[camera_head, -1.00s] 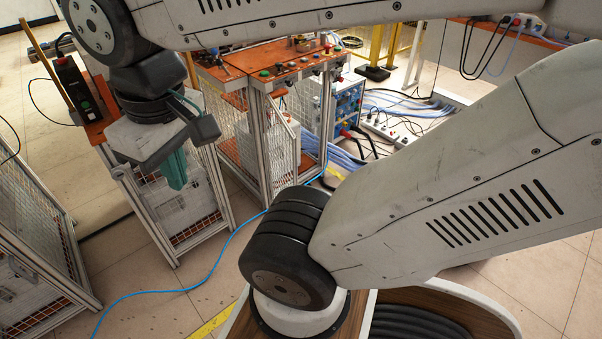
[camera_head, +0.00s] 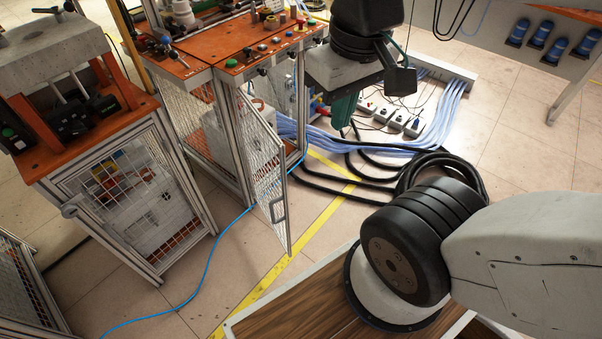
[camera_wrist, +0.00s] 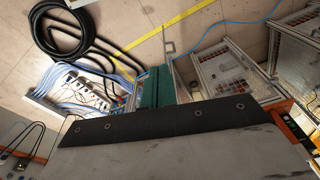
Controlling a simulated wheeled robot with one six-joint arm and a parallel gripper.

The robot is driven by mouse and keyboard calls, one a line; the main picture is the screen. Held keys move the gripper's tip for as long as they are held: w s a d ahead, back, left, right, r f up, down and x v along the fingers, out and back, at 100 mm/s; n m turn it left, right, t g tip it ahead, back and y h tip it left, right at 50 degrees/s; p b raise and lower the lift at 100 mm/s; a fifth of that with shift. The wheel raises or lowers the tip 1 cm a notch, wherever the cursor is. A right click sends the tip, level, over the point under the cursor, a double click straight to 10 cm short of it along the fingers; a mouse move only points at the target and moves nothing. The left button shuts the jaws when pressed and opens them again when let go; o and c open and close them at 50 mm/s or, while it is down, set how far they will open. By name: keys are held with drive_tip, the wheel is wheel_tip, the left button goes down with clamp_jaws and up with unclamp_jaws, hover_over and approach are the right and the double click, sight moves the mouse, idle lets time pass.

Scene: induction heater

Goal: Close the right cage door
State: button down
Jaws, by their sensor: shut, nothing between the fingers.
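The right cage door (camera_head: 265,170) is a metal-framed mesh panel on the front of the orange-topped cabinet (camera_head: 262,62). It stands swung open, angled out over the floor, with a handle (camera_head: 278,207) near its free edge. In the wrist view the handle (camera_wrist: 168,47) shows just beyond the fingers; much of the door is hidden or edge-on there. My gripper (camera_head: 343,110), with teal fingers, is right of the door in the head view, apart from it. The fingers also show in the wrist view (camera_wrist: 157,86), shut and empty.
A second mesh cabinet (camera_head: 130,205) stands to the left. Black hoses (camera_head: 400,170), pale blue cables and power strips (camera_head: 400,122) lie on the floor to the right. A blue cable (camera_head: 205,275) and yellow floor tape (camera_head: 262,285) cross the clear floor in front.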

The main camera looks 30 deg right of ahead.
drive_tip(key=w+a+f+n+g+h, duration=0.2)
drive_tip(key=w+f+n, duration=0.2)
drive_tip(key=w+f, duration=0.3)
drive_tip(key=w+a+f+n+g+h, duration=0.1)
drive_tip(key=w+a+f+n+h, duration=0.25)
drive_tip(key=w, duration=0.65)
drive_tip(key=w+a+f+n+h, duration=0.1)
drive_tip(key=w+a+f+n, duration=0.15)
drive_tip(key=f, duration=0.25)
drive_tip(key=w+a+f+n+h, duration=0.1)
drive_tip(key=w+f+n, duration=0.15)
drive_tip(key=f, duration=0.35)
drive_tip(key=n+t+h, duration=0.1)
drive_tip(key=n, duration=0.4)
approach(283, 187)
drive_tip(key=shift+x, duration=2.7)
drive_tip(key=shift+s+d+r, duration=0.1)
drive_tip(key=shift+s, duration=0.1)
